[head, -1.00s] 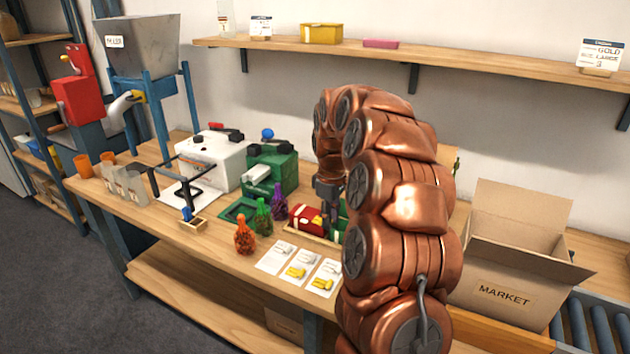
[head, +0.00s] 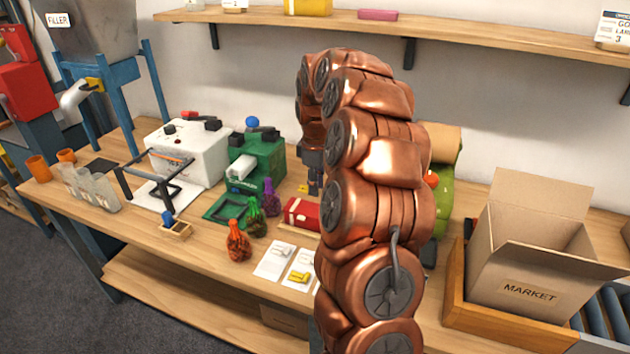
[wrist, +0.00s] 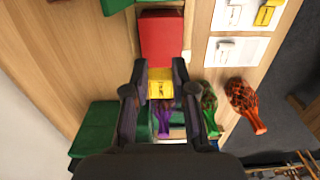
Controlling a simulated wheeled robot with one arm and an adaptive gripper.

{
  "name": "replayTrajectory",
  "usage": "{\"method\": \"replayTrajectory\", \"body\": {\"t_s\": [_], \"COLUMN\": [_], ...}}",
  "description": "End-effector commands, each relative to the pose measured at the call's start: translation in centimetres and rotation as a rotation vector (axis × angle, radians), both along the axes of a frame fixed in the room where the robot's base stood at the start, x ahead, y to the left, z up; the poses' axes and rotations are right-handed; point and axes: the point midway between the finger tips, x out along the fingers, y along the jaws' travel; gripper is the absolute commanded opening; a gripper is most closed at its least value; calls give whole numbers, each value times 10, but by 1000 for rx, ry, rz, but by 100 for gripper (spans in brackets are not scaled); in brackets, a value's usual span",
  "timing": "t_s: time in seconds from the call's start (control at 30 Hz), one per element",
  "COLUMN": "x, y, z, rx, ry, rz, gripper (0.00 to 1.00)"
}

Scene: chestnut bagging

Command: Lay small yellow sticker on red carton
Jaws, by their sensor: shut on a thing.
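The red carton (head: 300,213) lies on the bench, partly hidden by my arm. In the wrist view the red carton (wrist: 161,40) is just beyond my fingertips. My gripper (wrist: 160,76) is shut on a small yellow sticker (wrist: 161,88), with dark marks on its face, between its two fingers. In the head view my gripper (head: 315,183) is behind the carton, above the bench. The sticker appears apart from the carton, but the gap is hard to judge.
Purple (head: 270,197), green (head: 255,217) and orange (head: 238,241) net bags stand left of the carton. White cards (head: 273,261) with white and yellow pieces lie in front. A green machine (head: 262,157) stands behind; an open MARKET box (head: 528,285) is at right.

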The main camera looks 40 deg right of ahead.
Motion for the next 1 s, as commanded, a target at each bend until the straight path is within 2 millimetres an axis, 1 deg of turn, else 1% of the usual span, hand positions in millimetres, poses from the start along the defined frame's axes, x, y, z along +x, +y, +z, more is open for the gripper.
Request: {"method": "replayTrajectory", "body": {"t_s": [0.63,0.8,1.0], "x": [-1,-1,-1], "y": [0,-1,-1], "z": [-51,-59,-60], "rx": [2,0,-1], "ry": [3,0,-1], "rz": [-2,-3,-3], "gripper": [16,16,16]}}
